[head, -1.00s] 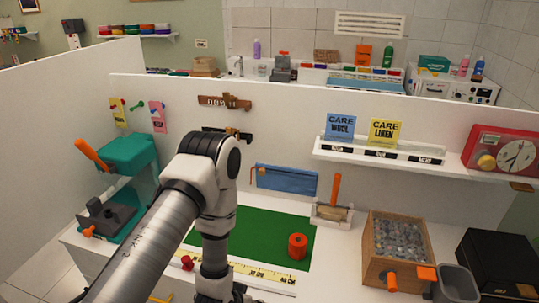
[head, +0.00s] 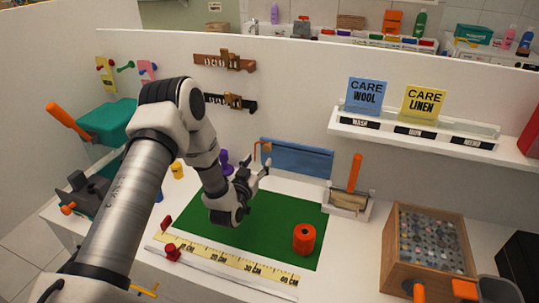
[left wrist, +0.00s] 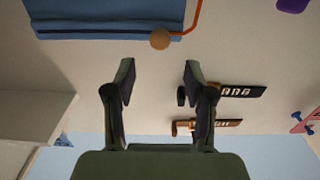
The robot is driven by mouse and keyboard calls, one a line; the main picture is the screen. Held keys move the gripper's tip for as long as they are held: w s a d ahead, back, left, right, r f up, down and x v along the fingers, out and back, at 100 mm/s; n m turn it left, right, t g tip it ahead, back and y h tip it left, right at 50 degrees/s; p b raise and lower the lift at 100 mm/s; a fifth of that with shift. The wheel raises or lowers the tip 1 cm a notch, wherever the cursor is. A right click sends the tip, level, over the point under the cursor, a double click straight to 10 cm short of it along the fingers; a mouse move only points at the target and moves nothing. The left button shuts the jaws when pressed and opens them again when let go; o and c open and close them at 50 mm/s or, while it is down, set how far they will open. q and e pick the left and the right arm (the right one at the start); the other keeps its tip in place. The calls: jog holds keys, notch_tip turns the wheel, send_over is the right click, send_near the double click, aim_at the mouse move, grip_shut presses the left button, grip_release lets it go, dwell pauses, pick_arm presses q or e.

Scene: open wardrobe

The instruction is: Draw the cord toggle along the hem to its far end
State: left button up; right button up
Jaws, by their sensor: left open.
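A blue cloth (head: 297,157) hangs against the white back panel above the green mat. An orange cord loop (head: 256,150) shows at its left end. The round tan cord toggle (left wrist: 160,39) sits on the cloth's hem beside the orange cord (left wrist: 198,18) in the left wrist view, where the cloth (left wrist: 105,15) appears upside down. My left gripper (head: 262,172) is just below and left of the cloth's left end. It is open and empty, and the toggle lies ahead of the gap between its fingers (left wrist: 159,72), apart from them. My right gripper is not in view.
A green mat (head: 200,228) with an orange spool (head: 304,238) lies below.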

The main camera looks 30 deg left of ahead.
aim_at(266, 149)
pick_arm(q)
jog(key=p+x, duration=0.2)
jog(key=x, duration=0.5)
jog(key=shift+w+a, duration=0.1)
jog(key=shift+w, duration=0.3)
jog(key=shift+f, duration=0.1)
grip_shut()
